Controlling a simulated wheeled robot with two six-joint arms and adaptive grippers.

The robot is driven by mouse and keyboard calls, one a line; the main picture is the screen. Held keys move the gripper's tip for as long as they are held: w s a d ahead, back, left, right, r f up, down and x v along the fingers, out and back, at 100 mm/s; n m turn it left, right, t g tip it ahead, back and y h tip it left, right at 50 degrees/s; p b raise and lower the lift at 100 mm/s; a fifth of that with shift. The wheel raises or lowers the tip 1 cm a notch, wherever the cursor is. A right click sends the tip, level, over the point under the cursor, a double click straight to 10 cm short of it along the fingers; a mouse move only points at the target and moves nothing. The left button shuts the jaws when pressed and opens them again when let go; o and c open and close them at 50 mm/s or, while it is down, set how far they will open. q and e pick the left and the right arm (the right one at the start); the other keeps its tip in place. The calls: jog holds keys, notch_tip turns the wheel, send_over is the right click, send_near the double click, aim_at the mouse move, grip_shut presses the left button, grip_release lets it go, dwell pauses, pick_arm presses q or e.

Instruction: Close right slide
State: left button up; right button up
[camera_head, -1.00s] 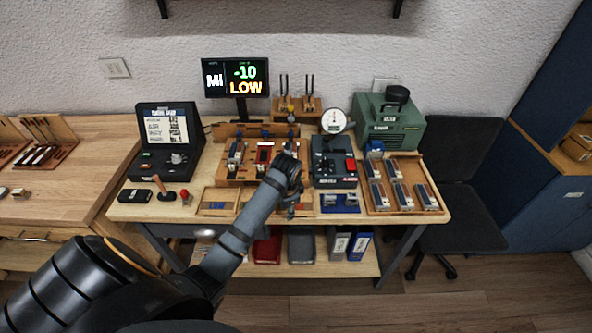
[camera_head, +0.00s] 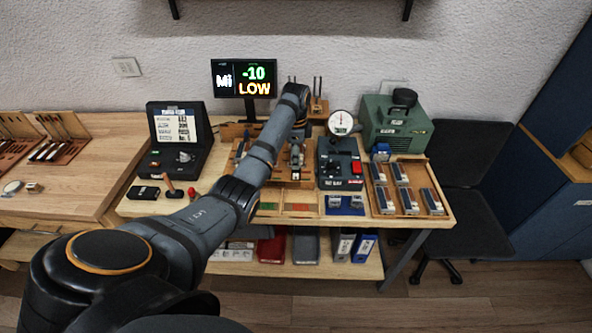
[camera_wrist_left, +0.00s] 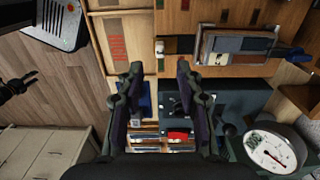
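The wooden fixture (camera_head: 302,178) with small clamped pieces stands mid-table, partly hidden by my left arm in the head view. In the left wrist view, the fixture (camera_wrist_left: 262,71) is at the top right, with a block of grey-blue and pale strips (camera_wrist_left: 238,44) on it. I cannot tell which part is the right slide or whether it is open. My left gripper (camera_head: 296,163) is above the fixture's right part. Its fingers (camera_wrist_left: 157,73) are apart with nothing between them. A dark claw, seemingly my right gripper (camera_wrist_left: 16,86), shows at the left wrist view's edge, too small to judge.
Right of the fixture stands a dark box with a red button (camera_head: 356,168), with a dial gauge (camera_head: 341,122) behind it. A wooden tray (camera_head: 384,207) with several blocks is at the right. Shallow trays (camera_head: 300,210) line the front.

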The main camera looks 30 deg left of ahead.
aim_at(296, 174)
pick_arm(q)
notch_tip(296, 174, down, 7)
jog(key=shift+r+p, duration=0.15)
jog(key=shift+p, duration=0.25)
grip_shut()
